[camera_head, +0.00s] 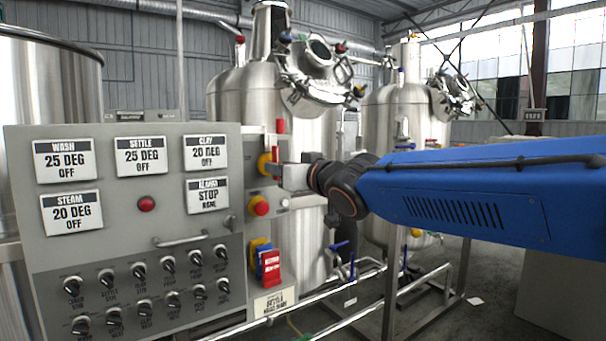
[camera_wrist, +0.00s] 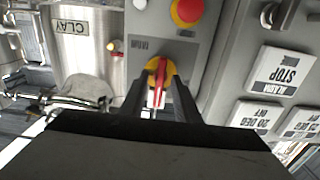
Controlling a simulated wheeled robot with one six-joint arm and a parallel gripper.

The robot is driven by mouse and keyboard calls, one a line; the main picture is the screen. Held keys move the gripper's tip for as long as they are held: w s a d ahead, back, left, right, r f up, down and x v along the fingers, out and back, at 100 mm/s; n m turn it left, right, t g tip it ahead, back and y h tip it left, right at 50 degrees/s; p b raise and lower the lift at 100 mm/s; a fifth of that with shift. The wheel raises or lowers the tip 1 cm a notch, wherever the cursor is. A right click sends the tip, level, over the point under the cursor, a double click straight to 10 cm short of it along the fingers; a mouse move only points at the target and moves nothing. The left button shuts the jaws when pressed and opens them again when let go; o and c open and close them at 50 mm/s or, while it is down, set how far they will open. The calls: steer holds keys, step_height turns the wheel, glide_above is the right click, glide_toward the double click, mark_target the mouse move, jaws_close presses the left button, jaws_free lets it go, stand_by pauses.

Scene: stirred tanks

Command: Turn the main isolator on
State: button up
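The main isolator (camera_wrist: 157,70) is a yellow disc with a red handle on a grey panel. In the wrist view the handle lies upright in the picture, between the fingers of my gripper (camera_wrist: 160,104). The fingers are apart, one on each side of the handle, with a visible gap; I cannot tell whether either touches it. In the head view my gripper (camera_head: 277,170) is at the isolator's yellow disc (camera_head: 264,164), and hides part of it. A label beside the isolator is only partly readable.
A red stop button on yellow (camera_head: 260,206) sits just below the isolator. The grey control panel (camera_head: 110,225) with display plates and several black knobs is to the left. Steel tanks (camera_head: 235,95) stand behind. Red and blue tags (camera_head: 271,265) hang lower down.

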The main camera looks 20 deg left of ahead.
steer(key=v, duration=1.6)
steer(key=shift+s+d, duration=0.2)
steer(key=shift+s, duration=0.05)
steer(key=shift+d+f, duration=0.1)
steer(key=w+d+f+m+h, duration=0.1)
steer(key=d+f+m+h, duration=0.1)
steer(key=d+f+h, duration=0.5)
steer(key=d+f+m+h, duration=0.1)
steer(key=d+f+m, duration=0.3)
steer(key=d, duration=0.8)
steer(key=w+d+f+m+h, duration=0.1)
steer(key=d+f+h, duration=0.3)
steer(key=d+f, duration=0.4)
steer(key=s+d+f+m+g+h, duration=0.1)
steer(key=s+d+f+g, duration=0.2)
steer(key=s+d+f, duration=0.3)
steer(key=s+d+f+m+g, duration=0.1)
steer(key=s+d+f+g, duration=0.2)
steer(key=s+d+f, duration=0.4)
steer(key=s+f, duration=0.6)
steer(key=s, duration=0.1)
steer(key=shift+s+d+m+g+h, duration=0.2)
steer(key=shift+m+g+h, duration=0.2)
